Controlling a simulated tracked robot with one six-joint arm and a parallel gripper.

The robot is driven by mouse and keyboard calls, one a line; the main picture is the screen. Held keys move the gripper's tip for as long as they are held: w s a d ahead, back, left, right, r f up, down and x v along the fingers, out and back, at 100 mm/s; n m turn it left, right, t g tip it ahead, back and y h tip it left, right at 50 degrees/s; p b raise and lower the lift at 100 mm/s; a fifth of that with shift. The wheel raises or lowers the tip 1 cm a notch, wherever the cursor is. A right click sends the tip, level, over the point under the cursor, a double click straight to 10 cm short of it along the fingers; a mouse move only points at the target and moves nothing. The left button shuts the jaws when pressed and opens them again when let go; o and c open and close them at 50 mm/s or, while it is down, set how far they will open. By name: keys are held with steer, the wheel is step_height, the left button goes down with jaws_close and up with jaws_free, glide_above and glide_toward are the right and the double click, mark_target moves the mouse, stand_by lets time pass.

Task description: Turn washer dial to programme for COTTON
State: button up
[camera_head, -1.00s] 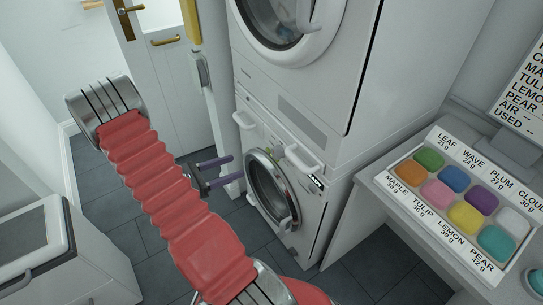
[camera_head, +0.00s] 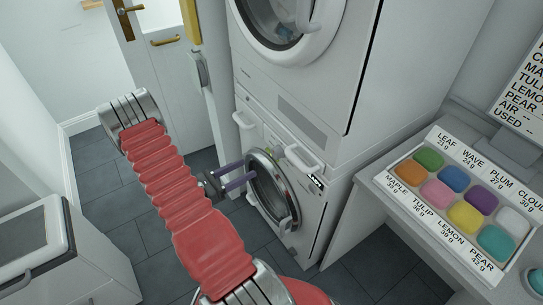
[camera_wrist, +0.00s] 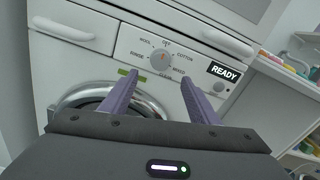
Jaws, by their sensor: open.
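The washer (camera_head: 309,213) is the lower white machine of a stack, with a round door. In the wrist view its dial (camera_wrist: 160,62) is a pale round knob with a small orange mark near its top, towards OFF. Labels WOOL, OFF, COTTON, MIXED and RINSE ring it; COTTON (camera_wrist: 184,57) is at upper right. A lower label is too small to read surely. My gripper (camera_head: 249,169) is open and empty in front of the washer. In the wrist view its purple fingers (camera_wrist: 160,78) stand either side of the dial, apart from it. The dial cannot be made out in the head view.
A READY display (camera_wrist: 223,72) is right of the dial. A white handle (camera_head: 304,160) juts from the washer front. A second machine (camera_head: 330,70) sits above. A counter at right holds a tray of coloured blocks (camera_head: 437,160). Floor at left is open.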

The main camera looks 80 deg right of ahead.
mark_target(273, 155)
steer(key=x, duration=1.2)
steer(key=shift+s+d, duration=0.15)
steer(key=shift+s, duration=0.05)
steer(key=c, duration=1)
